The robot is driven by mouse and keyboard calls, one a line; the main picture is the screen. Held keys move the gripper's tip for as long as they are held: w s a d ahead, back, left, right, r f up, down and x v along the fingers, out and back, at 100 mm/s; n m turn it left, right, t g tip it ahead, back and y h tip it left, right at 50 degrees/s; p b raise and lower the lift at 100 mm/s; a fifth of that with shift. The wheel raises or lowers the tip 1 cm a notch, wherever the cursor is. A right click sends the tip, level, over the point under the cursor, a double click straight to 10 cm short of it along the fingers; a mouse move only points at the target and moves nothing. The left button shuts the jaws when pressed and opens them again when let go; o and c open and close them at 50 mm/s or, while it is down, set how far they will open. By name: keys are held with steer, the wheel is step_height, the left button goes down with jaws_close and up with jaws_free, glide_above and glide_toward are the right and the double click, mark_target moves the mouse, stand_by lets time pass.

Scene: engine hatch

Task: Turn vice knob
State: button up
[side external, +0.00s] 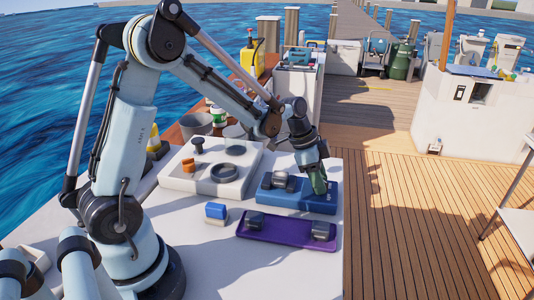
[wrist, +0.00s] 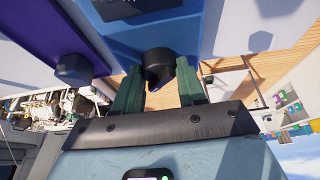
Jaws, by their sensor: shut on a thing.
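The blue vice (side external: 297,196) sits on the white bench top, with dark grey blocks (side external: 279,181) on its left part. It also fills the top of the wrist view (wrist: 150,22). A black round knob (wrist: 159,66) sticks out of the blue body there. My gripper (side external: 318,184) is at the right end of the vice, green fingers pointing down. In the wrist view my gripper (wrist: 160,84) has one green finger on each side of the knob and is shut on it. In the side view the fingers hide the knob.
A purple plate (side external: 285,230) with two dark blocks lies in front of the vice. A small blue and white block (side external: 215,213) is to its left. A white tray (side external: 212,170) with a black ring and knobs lies behind. The bench's right edge is close to my gripper.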

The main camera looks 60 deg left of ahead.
stand_by(0.4)
steer(key=o, duration=1.1)
steer(key=shift+c, duration=0.2)
steer(key=v, duration=1.2)
steer(key=s+d+f+n+t+y, duration=0.1)
steer(key=s+d+n+t+y, duration=0.2)
steer(key=s+n, duration=0.6)
steer(key=s+d+t, duration=0.1)
steer(key=s+d, duration=0.1)
steer(key=s, duration=0.1)
steer(key=shift+d+f, duration=0.2)
steer(key=shift+d, duration=0.1)
